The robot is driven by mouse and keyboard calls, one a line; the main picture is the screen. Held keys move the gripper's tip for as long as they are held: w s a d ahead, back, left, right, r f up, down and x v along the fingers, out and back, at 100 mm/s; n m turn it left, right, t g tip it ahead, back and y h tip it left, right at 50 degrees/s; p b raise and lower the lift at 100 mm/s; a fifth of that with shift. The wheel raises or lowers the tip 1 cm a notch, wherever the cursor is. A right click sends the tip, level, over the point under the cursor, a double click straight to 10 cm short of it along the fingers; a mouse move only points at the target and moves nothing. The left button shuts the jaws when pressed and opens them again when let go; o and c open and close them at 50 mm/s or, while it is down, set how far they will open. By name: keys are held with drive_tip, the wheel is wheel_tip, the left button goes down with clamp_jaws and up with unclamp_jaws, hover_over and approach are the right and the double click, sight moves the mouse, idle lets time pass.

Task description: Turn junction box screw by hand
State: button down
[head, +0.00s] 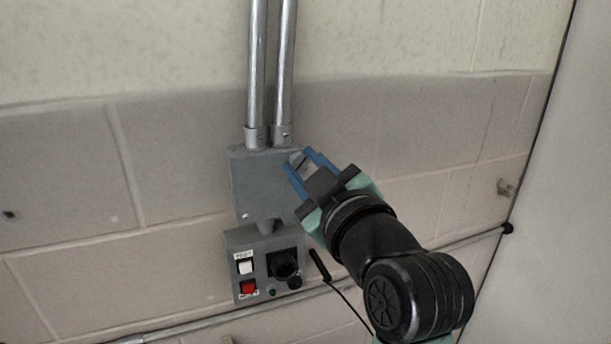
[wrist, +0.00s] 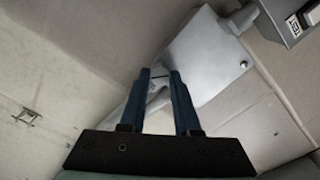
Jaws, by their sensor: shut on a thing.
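The grey junction box (head: 254,182) is fixed to the block wall below two metal conduits. One of its screws (head: 246,216) shows at the lower left corner of its cover; a screw also shows in the wrist view (wrist: 244,64). My gripper (head: 298,160) is at the box's upper right corner, its blue fingers angled toward the cover. It is shut on the junction box screw at that corner, which the fingers mostly hide. In the wrist view my gripper (wrist: 160,74) has a narrow gap between its fingertips, at the box's edge (wrist: 205,55).
A grey control box (head: 262,240) with a white button, a red button and a black knob sits just below the junction box. Two vertical conduits (head: 270,70) enter from above. A horizontal pipe (head: 420,248) runs low along the wall.

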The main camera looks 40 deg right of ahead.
drive_tip(key=shift+n+b, duration=0.35)
drive_tip(key=shift+n, duration=0.55)
drive_tip(key=shift+r, duration=0.1)
drive_tip(key=c, duration=0.6)
unclamp_jaws()
drive_tip(key=b+v, duration=1)
drive_tip(key=v, duration=0.2)
drive_tip(key=shift+s, duration=0.4)
